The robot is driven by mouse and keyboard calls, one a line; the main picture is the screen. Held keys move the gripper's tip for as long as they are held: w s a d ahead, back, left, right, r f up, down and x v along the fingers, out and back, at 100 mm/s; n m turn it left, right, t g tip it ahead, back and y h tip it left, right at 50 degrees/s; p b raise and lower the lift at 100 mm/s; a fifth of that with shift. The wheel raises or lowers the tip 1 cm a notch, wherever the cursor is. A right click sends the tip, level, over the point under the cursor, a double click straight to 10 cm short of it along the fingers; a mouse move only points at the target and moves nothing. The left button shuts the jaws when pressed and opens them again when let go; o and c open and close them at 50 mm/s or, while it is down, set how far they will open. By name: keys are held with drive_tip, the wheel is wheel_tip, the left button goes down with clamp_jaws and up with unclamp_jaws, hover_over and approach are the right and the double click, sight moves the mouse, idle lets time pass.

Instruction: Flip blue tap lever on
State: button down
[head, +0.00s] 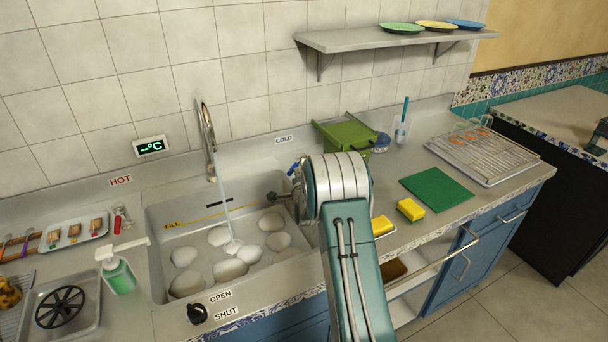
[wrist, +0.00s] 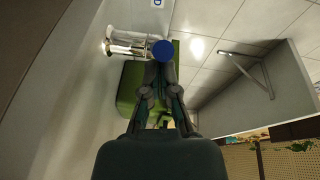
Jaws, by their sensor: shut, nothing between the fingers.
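The blue tap lever (head: 293,169) shows at the sink's back right, just left of my arm, below the COLD label. In the wrist view its round blue end (wrist: 163,50) sits just beyond the tips of my gripper (wrist: 162,72). The fingers are together with nothing held; whether they touch the lever cannot be told. Chrome tap parts (wrist: 125,40) show left of the lever in the wrist view. A thin stream of water (head: 222,190) falls from the tall chrome spout (head: 207,128) into the sink.
The sink (head: 158,225) holds several white rounded items (head: 229,269). A green crate (head: 345,134) stands behind my arm, and in the wrist view it (wrist: 130,88) is close behind the fingers. A wall shelf (head: 350,40) is above. Yellow sponges and a green mat (head: 437,190) lie right.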

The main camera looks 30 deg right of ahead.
sight(289, 174)
drive_tip(key=shift+w+a, duration=0.85)
drive_tip(key=shift+a, duration=0.05)
drive_tip(key=shift+w+a, duration=0.1)
drive_tip(key=shift+a, duration=0.05)
drive_tip(key=shift+w+a+r, duration=0.1)
drive_tip(key=shift+r, duration=0.05)
